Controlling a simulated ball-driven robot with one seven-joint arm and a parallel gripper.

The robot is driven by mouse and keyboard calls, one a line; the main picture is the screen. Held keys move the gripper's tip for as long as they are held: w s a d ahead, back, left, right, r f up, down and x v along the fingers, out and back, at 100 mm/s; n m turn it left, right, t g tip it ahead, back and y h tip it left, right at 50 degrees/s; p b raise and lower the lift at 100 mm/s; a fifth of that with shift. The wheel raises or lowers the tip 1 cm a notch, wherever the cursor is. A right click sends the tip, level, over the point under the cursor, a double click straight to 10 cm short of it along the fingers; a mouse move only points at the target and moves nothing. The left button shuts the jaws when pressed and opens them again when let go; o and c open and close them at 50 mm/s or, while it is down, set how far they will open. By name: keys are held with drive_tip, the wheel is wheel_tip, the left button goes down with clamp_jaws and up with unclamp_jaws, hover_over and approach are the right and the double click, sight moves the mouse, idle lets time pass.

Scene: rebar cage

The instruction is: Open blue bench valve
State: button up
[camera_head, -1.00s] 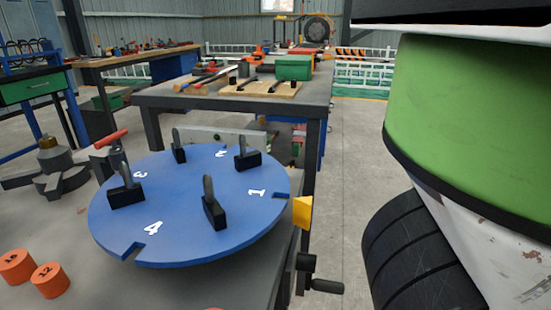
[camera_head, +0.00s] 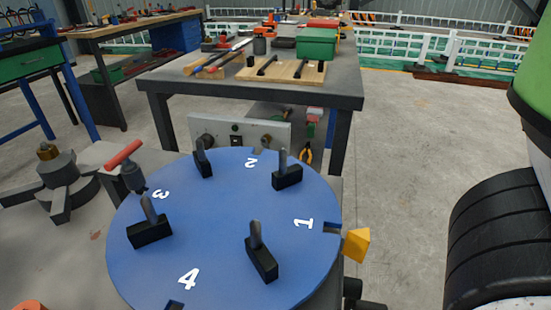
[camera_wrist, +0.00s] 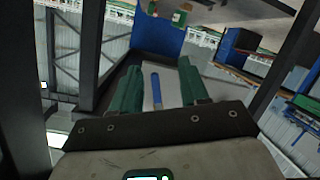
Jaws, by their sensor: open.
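My gripper (camera_wrist: 155,88) is open in the wrist view, with its two green fingers apart. In the head view I make out no clear blue valve, and my gripper is not visible there. A round blue disc (camera_head: 210,235) with white numbers and several black upright handles stands in front.
A fitting with a red handle (camera_head: 124,155) stands left of the disc. Behind is a bench (camera_head: 350,88) with a green box (camera_head: 317,44). Open floor (camera_head: 420,150) lies to the right. A black ribbed shape fills the right edge; I cannot tell whether it is mine.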

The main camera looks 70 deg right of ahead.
wheel_tip(320, 180, up, 6)
drive_tip(key=w+d+m+h, duration=0.1)
drive_tip(key=w+h, duration=0.1)
drive_tip(key=h, duration=0.1)
drive_tip(key=w+d, duration=0.1)
drive_tip(key=d, duration=1)
drive_tip(key=shift+r, duration=0.2)
drive_tip(key=shift+a, duration=0.1)
clamp_jaws()
